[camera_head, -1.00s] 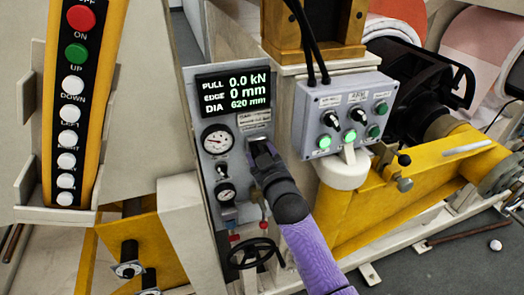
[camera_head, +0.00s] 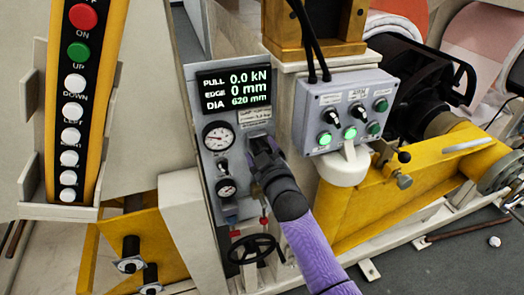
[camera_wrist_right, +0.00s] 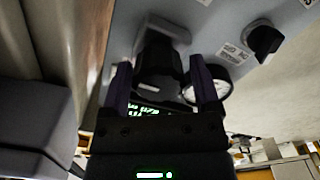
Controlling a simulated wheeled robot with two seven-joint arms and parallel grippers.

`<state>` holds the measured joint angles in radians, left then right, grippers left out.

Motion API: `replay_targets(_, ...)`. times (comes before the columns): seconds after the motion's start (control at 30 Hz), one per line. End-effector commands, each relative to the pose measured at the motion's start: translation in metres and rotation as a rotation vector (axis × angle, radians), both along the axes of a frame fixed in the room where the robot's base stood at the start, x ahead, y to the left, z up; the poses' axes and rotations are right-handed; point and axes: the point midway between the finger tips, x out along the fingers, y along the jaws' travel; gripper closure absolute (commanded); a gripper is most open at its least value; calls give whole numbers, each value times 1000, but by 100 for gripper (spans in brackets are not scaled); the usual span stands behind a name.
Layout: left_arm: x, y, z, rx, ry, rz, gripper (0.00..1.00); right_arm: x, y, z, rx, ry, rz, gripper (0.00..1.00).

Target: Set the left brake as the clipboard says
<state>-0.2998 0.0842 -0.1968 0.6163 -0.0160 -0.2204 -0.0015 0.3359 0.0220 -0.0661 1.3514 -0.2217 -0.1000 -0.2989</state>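The grey brake panel (camera_head: 204,164) stands at the middle of the head view. My right gripper (camera_head: 260,146) is at the panel's right side, below the display, and covers what is there. In the right wrist view, a black knob (camera_wrist_right: 160,62) sits between the two spread fingers of my right gripper (camera_wrist_right: 163,88). I cannot tell whether they touch it. No clipboard is in view. My left gripper is out of view.
A grey switch box (camera_head: 345,108) with black knobs and green lamps stands right of the panel. A button pendant (camera_head: 76,105) hangs at the left. A black handwheel (camera_head: 254,249) is below the panel. A yellow machine arm (camera_head: 425,172) extends to the right.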

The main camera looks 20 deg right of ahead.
Motion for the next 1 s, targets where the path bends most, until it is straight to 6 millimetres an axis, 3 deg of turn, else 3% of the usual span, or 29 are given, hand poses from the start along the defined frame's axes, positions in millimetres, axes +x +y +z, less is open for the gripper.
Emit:
replay_targets(0.07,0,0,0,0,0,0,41,0,0,0,0,-1,1,4)
replay_targets(0.37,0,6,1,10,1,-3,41,-2,0,1,1,-2,0,4)
replay_targets(0.47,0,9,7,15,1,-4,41,-16,-1,2,0,-1,0,4)
replay_targets(0.8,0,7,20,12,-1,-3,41,-89,-3,1,1,0,0,4)
replay_targets(1.0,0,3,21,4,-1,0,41,-100,-3,1,1,-2,0,4)
